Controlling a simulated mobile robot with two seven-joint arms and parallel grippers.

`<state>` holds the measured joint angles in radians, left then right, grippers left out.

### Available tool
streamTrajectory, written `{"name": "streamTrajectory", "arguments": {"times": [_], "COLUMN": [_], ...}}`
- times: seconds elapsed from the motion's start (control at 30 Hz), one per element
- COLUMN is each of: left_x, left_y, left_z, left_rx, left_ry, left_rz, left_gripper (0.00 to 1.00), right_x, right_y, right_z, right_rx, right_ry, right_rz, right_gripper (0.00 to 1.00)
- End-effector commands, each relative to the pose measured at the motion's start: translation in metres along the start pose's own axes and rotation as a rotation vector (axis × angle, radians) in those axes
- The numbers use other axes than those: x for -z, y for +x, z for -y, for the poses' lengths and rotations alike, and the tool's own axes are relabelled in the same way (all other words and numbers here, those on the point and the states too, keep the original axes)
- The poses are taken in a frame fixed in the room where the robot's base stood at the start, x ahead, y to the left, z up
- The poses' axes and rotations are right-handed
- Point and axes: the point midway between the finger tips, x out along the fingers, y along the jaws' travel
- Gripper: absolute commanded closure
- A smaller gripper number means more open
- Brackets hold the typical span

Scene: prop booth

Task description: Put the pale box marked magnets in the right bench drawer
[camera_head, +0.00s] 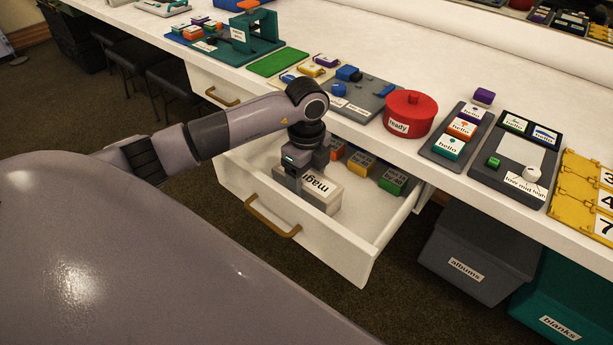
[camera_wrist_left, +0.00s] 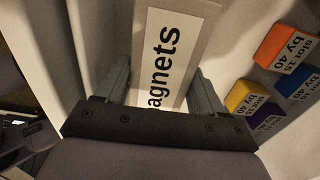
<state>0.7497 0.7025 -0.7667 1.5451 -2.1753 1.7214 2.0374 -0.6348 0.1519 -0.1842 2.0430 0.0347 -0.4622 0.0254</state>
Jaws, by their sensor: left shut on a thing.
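The pale box marked magnets (camera_head: 322,190) is inside the open bench drawer (camera_head: 348,258), on its left side. In the head view my left gripper (camera_head: 292,178) reaches down into the drawer at the box and hides part of it and of its label. In the left wrist view the box (camera_wrist_left: 178,60) lies between the two fingers of the gripper (camera_wrist_left: 163,92), which is shut on it. Whether the box touches the drawer floor I cannot tell. My right gripper is not in view.
Several small coloured blocks sit in the drawer, including a yellow one (camera_head: 361,163) and a green one (camera_head: 393,181). A closed drawer (camera_head: 207,88) is to the left. A red pot (camera_head: 410,112) stands on the bench above. A grey albums bin (camera_head: 478,245) stands below, right.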

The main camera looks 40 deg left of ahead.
Motion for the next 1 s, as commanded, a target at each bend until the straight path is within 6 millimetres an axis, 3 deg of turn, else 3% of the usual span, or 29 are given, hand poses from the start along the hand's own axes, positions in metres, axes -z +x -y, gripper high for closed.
{"name": "streamTrajectory", "arguments": {"times": [0.13,0.17,0.2,0.23,0.5,0.63,1.0], "left_x": [0.0,0.0,0.0,0.0,0.0,0.0,0.0], "left_y": [0.003,0.003,0.003,0.003,0.002,-0.008,-0.084], "left_z": [0.0,0.0,0.0,0.0,0.0,0.001,0.001], "left_rx": [0.001,0.0,0.0,0.0,0.0,0.003,0.005], "left_ry": [0.0,0.0,0.0,0.0,-0.001,-0.001,0.0], "left_rz": [0.0,0.0,0.0,0.0,0.0,0.0,0.001], "left_gripper": [0.73,0.22,0.09,0.06,0.06,0.06,0.06], "right_x": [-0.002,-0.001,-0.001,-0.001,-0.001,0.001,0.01], "right_y": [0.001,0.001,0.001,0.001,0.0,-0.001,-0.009], "right_z": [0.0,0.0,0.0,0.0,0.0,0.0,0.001], "right_rx": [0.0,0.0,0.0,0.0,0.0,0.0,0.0], "right_ry": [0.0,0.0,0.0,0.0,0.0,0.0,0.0], "right_rz": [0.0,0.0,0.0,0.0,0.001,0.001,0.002], "right_gripper": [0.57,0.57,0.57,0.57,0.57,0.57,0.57]}}
